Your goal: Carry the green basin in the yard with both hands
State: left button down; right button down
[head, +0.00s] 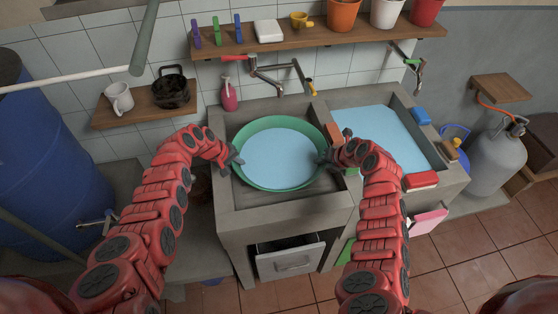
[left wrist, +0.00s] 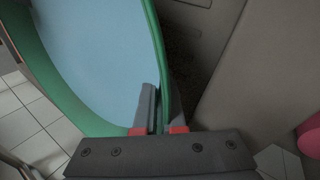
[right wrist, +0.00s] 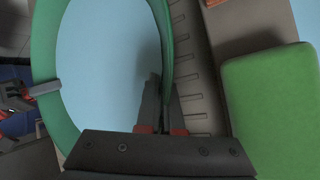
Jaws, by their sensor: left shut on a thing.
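The green basin (head: 243,177), full of pale blue water (head: 278,154), sits in the left bay of the grey stone sink. My left gripper (head: 235,158) is at the basin's left rim. In the left wrist view its fingers (left wrist: 160,110) are shut on the green rim (left wrist: 154,50). My right gripper (head: 325,158) is at the basin's right rim. In the right wrist view its fingers (right wrist: 164,105) close on the rim (right wrist: 163,30) from both sides. The basin looks about level. Whether its bottom touches the sink is hidden.
The right sink bay (head: 375,132) holds water. Taps (head: 270,75) reach out above the back of the left bay. A blue barrel (head: 45,150) stands at the left and a grey gas cylinder (head: 497,160) at the right. A shelf with pots (head: 343,14) hangs above. Tiled floor (head: 480,255) is open at front right.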

pick_arm(q)
jog(key=shift+a+r, duration=0.1)
jog(key=shift+r, duration=0.05)
pick_arm(e)
jog(key=shift+r, duration=0.2)
